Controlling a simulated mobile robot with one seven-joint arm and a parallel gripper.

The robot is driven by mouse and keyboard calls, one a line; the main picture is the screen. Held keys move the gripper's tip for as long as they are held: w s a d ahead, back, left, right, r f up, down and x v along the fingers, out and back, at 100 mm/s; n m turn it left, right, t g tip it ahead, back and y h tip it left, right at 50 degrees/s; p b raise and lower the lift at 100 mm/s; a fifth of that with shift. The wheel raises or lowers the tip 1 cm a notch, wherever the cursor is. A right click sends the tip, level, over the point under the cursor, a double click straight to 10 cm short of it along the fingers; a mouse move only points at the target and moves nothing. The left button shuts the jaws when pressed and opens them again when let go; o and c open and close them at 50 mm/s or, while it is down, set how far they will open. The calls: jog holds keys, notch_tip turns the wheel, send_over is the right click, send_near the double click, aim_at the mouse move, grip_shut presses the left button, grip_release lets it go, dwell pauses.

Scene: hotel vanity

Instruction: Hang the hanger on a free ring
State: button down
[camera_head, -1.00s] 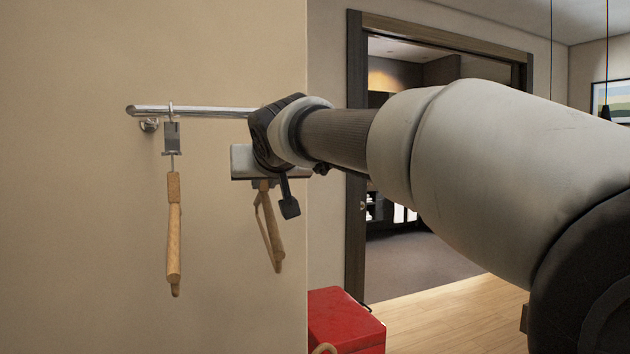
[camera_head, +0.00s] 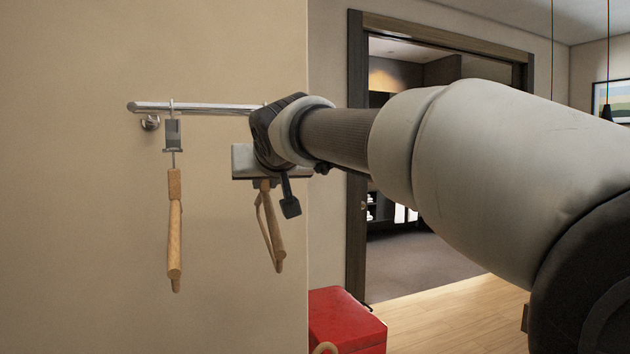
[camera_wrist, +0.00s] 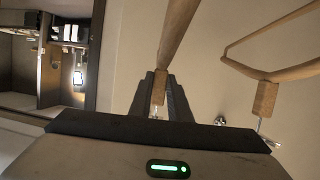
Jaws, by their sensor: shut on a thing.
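My gripper (camera_head: 262,183) is shut on a wooden hanger (camera_head: 272,232), which hangs tilted below it in the head view. In the wrist view my gripper's dark fingers (camera_wrist: 160,88) close around the neck of this hanger (camera_wrist: 176,38). A second wooden hanger (camera_head: 174,225) hangs from a ring (camera_head: 171,106) on the chrome rail (camera_head: 205,108), left of my gripper. It also shows at the right of the wrist view (camera_wrist: 265,98). My wrist covers the rail's right end. I cannot make out a free ring.
The rail's wall mount (camera_head: 150,123) sits at its left end on a beige wall (camera_head: 70,200). A red box (camera_head: 345,325) stands below right, past the wall's edge. A dark door frame (camera_head: 356,180) is behind my arm. The wall below the hangers is clear.

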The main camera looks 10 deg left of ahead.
jog(key=shift+f, duration=0.3)
dwell(0.5)
jog(key=c, duration=1.6)
grip_release()
